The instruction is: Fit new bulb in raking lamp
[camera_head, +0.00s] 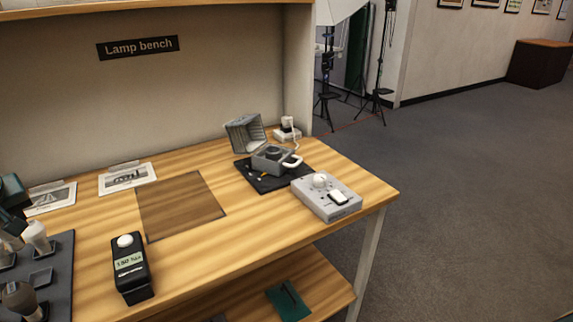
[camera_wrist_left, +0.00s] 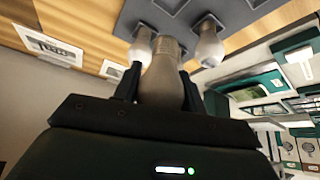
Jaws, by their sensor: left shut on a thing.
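My left gripper (camera_wrist_left: 160,88) is shut on a greyish bulb (camera_wrist_left: 165,75), which stands between its two dark fingers in the wrist view. Only part of this gripper shows at the left edge of the head view. A white bulb (camera_wrist_left: 142,45) and another white bulb (camera_wrist_left: 209,45) stand on either side of the held one. The grey raking lamp (camera_head: 272,158) sits at the right of the bench, with its ribbed hood (camera_head: 245,133) tilted up behind it. Its inside shows only small. My right gripper is not in view.
A dark bulb tray (camera_head: 62,262) lies at the bench's left. A light meter (camera_head: 131,268) stands near the front. A grey control box (camera_head: 326,197) is beside the lamp, near the bench's right edge. A brown mat (camera_head: 181,205) in the middle is bare.

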